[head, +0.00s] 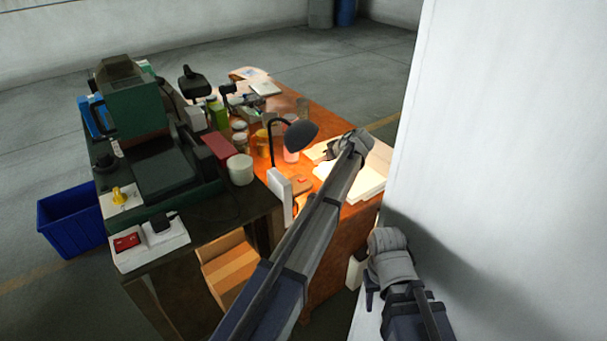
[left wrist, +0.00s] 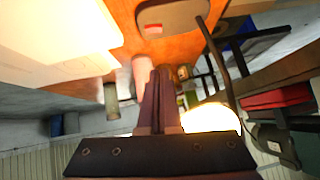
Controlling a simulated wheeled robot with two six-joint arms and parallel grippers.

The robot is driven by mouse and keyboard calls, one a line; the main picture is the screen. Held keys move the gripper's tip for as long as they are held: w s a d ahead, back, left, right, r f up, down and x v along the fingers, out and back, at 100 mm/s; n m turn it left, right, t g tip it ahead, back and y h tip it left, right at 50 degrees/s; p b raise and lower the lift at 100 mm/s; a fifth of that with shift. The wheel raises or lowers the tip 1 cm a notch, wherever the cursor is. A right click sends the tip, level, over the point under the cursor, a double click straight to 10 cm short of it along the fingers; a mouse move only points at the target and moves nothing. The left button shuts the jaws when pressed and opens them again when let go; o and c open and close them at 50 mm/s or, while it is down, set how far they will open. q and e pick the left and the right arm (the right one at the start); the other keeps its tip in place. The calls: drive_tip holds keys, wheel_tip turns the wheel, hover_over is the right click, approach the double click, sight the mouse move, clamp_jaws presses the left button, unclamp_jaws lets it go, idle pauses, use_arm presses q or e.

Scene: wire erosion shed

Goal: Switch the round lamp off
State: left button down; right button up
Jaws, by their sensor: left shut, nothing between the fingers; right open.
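The round lamp (head: 301,134) has a dark dome shade on a curved neck and stands on the orange desk; warm light below it shows that it is lit. In the left wrist view its glow (left wrist: 212,118) is beside my fingers, and its flat base (left wrist: 180,17) with a red switch (left wrist: 153,29) is at the top. My left gripper (head: 334,150) is shut and empty, right of the shade; its closed fingers also show in the left wrist view (left wrist: 157,88), apart from the switch. My right gripper (head: 368,297) is open, low beside the white wall, away from the lamp.
Jars (head: 240,169) and papers (head: 365,178) crowd the desk around the lamp. A green machine (head: 135,105) stands on the dark bench at left, with a red rocker (head: 127,241) on a pale box. A white wall (head: 510,130) closes off the right. A blue crate (head: 70,221) stands on the floor.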

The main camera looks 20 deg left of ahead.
use_arm(q)
drive_tip(key=shift+a+f, duration=0.1)
drive_tip(key=b, duration=0.7)
hover_over(302, 180)
drive_tip(key=d, duration=0.2)
drive_tip(key=f, duration=0.7)
drive_tip(key=shift+s, duration=0.3)
drive_tip(key=f+b, duration=0.2)
drive_tip(key=shift+a+f+b, duration=0.25)
drive_tip(key=shift+a+b, duration=0.05)
drive_tip(key=shift+a, duration=0.05)
drive_tip(key=shift+s+f+b, duration=0.15)
drive_tip(key=shift+f+b, duration=0.55)
drive_tip(key=shift+b, duration=0.05)
drive_tip(key=shift+a, duration=0.1)
